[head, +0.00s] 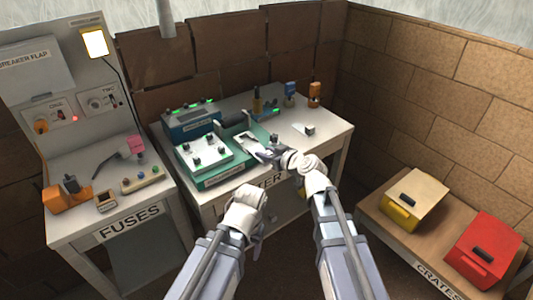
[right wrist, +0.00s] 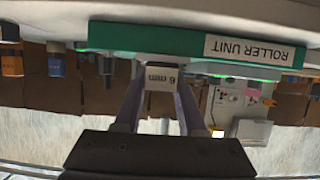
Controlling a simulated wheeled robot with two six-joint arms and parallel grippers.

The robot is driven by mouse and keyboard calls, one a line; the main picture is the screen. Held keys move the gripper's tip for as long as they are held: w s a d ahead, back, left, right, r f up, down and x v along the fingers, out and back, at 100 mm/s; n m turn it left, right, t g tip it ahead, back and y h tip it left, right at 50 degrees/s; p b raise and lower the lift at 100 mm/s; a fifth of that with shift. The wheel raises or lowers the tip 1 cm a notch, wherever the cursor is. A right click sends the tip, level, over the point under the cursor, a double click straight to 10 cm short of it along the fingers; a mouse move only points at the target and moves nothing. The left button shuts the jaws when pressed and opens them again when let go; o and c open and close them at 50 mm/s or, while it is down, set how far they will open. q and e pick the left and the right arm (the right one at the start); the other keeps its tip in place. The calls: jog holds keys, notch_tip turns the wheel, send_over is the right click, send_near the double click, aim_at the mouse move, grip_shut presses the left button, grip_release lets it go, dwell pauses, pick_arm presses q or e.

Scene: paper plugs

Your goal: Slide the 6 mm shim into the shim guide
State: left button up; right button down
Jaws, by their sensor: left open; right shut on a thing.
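My right gripper (head: 268,153) is at the front right of the green roller unit (head: 225,174) on the middle bench. It is shut on the 6 mm shim, a small pale block marked "6 mm" (right wrist: 162,78), in the right wrist view. The shim is between the fingertips, close to the roller unit's green front (right wrist: 150,42); I cannot tell whether they touch. In the head view the shim is too small to make out by the gripper. I cannot pick out the shim guide for certain. My left gripper (head: 257,233) is open, low in front of the bench and partly hidden by its wrist.
A pale plate with a dark block (head: 307,130) lies on the bench's right side. Orange (head: 314,94) and blue (head: 290,93) items stand behind it. The fuses bench (head: 75,225) is at the left. A yellow crate (head: 398,218) and red crate (head: 470,266) sit at the right.

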aim_at(255, 148)
jog(key=shift+w+a, duration=0.7)
jog(key=shift+w, duration=0.25)
jog(key=shift+w+a, duration=0.7)
jog(key=shift+w, duration=0.2)
jog(key=shift+w+a, duration=0.7)
jog(key=shift+w, duration=0.25)
dwell(0.6)
jog(key=shift+c, duration=2.1)
grip_release()
jog(key=shift+s+d, duration=0.1)
jog(key=shift+s+d, duration=0.8)
jog(key=shift+s, duration=0.3)
jog(key=shift+s+d, duration=0.75)
jog(key=shift+s, duration=0.3)
jog(key=p+v, duration=0.3)
jog(key=v, duration=0.4)
jog(key=shift+s+d+r, duration=0.2)
jog(key=shift+s, duration=0.1)
